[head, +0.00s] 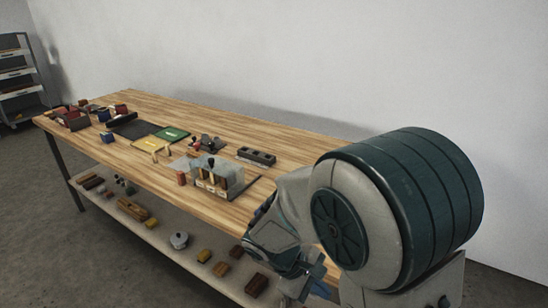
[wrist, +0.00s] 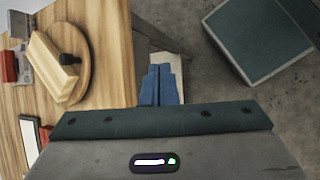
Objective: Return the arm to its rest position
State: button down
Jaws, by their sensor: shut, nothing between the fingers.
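My arm shows in the right of the head view, folded low beside the near end of the wooden workbench (head: 285,140). My gripper (head: 312,272) is near the bench's front edge, partly hidden by the arm in the head view. In the wrist view its blue fingers (wrist: 159,84) are together with nothing between them. They are over the bench edge and the floor, apart from any object.
A round wooden board (wrist: 72,70) with a pale block on it lies on the bench, left of the fingers. A clear-sided holder (head: 215,172) and a slotted dark block (head: 256,155) stand nearby. A lower shelf (head: 160,238) carries several small items. Grey floor (wrist: 215,75) is open.

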jog(key=s+d+r+m+t+y, duration=0.1)
jog(key=s+d+r+m+y, duration=0.1)
jog(key=r+m, duration=0.3)
jog(key=s+d+r+m+t+y+p, duration=0.1)
jog(key=s+d+r+m+t+y, duration=0.1)
jog(key=s+r+m+y, duration=0.3)
jog(key=shift+s+d+r+m, duration=0.25)
jog(key=shift+s+r+m, duration=0.05)
jog(key=shift+r, duration=0.45)
